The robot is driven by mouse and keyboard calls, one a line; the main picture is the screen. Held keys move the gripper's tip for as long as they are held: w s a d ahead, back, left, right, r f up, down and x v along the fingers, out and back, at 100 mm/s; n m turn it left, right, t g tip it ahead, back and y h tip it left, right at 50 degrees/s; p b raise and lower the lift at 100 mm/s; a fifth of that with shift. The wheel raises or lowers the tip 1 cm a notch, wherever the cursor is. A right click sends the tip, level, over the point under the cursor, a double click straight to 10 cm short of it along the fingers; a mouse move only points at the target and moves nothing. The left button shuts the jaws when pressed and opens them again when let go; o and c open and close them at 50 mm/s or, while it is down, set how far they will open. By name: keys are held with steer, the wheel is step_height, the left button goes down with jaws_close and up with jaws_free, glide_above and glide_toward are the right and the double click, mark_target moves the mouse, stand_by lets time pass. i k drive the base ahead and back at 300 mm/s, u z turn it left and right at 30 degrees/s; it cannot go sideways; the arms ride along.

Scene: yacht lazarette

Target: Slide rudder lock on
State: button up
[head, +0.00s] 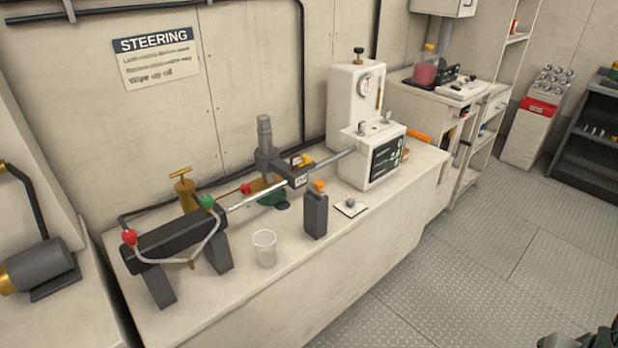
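A steering ram (180,238), a dark cylinder on two dark feet, lies on the white bench. Its bright rod (252,195) runs right toward a white box with a screen (371,160). I cannot tell which part is the rudder lock. A dark part, seemingly of my gripper (588,338), is cut off at the lower right corner; its fingers are unclear.
A clear cup (264,248) and a small white plate with a knob (350,206) stand near the front edge of the bench (300,290). A brass pump (185,190) stands behind the ram. The metal floor (480,270) right of the bench is clear.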

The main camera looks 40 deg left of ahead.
mark_target(315, 189)
steer(key=u, duration=1.5)
steer(key=k, duration=0.65)
steer(key=u, duration=0.15)
steer(key=i, duration=1.15)
steer(key=z, duration=0.3)
